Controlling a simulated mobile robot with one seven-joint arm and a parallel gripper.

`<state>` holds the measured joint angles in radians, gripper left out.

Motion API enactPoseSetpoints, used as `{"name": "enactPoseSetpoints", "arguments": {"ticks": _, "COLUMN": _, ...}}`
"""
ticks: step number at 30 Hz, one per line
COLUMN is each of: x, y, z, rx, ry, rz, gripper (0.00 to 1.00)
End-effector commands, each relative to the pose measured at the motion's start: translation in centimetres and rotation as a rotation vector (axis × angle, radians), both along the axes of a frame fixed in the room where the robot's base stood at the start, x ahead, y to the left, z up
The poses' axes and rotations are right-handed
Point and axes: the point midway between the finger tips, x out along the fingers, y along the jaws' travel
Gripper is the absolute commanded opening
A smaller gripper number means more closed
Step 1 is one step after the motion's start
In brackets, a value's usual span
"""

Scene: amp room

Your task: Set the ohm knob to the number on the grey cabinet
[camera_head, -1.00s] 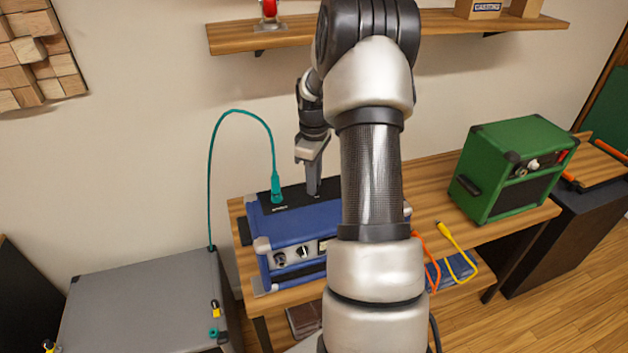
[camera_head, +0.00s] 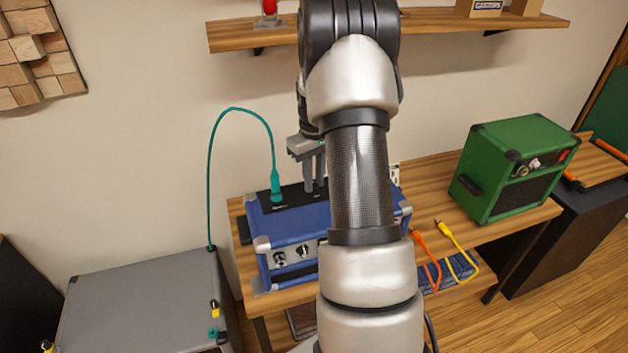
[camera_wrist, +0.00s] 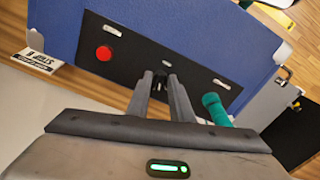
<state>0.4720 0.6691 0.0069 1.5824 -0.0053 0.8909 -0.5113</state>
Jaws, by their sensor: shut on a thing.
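A blue amp (camera_head: 290,228) with a black top panel stands on the wooden table. My gripper (camera_head: 314,187) points down at that panel. In the wrist view my gripper (camera_wrist: 161,80) is shut on a small dark knob (camera_wrist: 161,76), mostly hidden between the fingertips. Its pointer and any scale marks cannot be read. The panel (camera_wrist: 130,62) also has a red button (camera_wrist: 104,53) and metal labels too small to read. The grey cabinet (camera_head: 140,300) stands at the lower left; I see no readable number on it.
A teal plug (camera_head: 276,187) with its cable rises from the panel, close beside my gripper. A green amp (camera_head: 510,165) stands at right on the table.

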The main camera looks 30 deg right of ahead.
Motion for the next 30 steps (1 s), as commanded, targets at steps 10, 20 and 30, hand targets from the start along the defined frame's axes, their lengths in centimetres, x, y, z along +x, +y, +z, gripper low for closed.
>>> {"name": "enactPoseSetpoints", "arguments": {"ticks": 10, "x": 0.08, "y": -0.02, "z": 0.1, "rx": -0.002, "ry": -0.002, "rz": -0.217, "gripper": 0.0}}
{"name": "enactPoseSetpoints", "arguments": {"ticks": 20, "x": 0.1, "y": -0.02, "z": 0.13, "rx": -0.001, "ry": -0.003, "rz": -0.297, "gripper": 0.0}}
{"name": "enactPoseSetpoints", "arguments": {"ticks": 30, "x": 0.11, "y": -0.02, "z": 0.14, "rx": -0.001, "ry": -0.003, "rz": -0.303, "gripper": 0.0}}
